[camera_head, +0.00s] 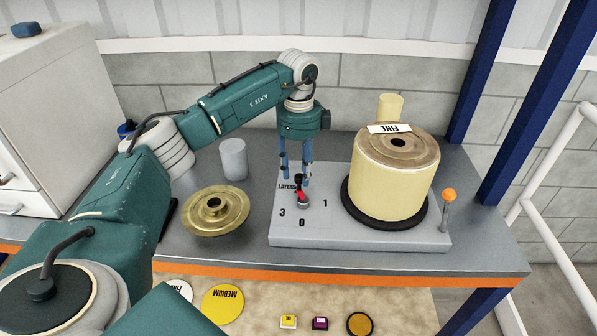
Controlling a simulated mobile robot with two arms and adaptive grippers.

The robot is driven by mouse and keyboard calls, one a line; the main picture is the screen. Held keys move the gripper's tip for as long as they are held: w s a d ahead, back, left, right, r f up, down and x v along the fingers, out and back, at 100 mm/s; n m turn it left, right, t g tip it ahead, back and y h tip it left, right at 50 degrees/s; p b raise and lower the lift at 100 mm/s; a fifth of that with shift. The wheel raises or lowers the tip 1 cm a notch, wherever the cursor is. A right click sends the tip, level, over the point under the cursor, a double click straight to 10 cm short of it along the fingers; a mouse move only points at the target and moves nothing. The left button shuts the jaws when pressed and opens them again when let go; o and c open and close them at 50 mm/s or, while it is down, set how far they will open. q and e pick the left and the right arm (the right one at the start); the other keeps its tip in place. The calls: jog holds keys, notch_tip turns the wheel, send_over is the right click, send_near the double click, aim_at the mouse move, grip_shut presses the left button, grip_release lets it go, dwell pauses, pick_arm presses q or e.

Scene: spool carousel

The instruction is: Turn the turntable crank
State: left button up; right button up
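A grey base plate (375,238) on the table carries a round dark turntable (388,216) with a large cream spool (390,180) on it. An upright crank handle with an orange ball (449,195) stands at the plate's right end. On the plate's left part is a small black and red dial knob (301,196), with a "LAYERS" marking and the numbers 3, 0 and 1 around it. My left gripper (296,181) points down over this dial, its blue fingers apart, away from the orange-tipped handle. Whether the fingers touch the knob is unclear. My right gripper is not in view.
A brass flanged disc (214,209) and a grey cylinder (233,158) stand left of the plate. A "FINE" card (390,128) lies on the spool, with a cream cylinder (390,106) behind. Blue posts (520,130) rise at right. Discs, including a yellow "MEDIUM" one (222,303), lie below the table's front edge.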

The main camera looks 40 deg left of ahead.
pick_arm(q)
notch_tip(320, 180, up, 11)
dwell(0.3)
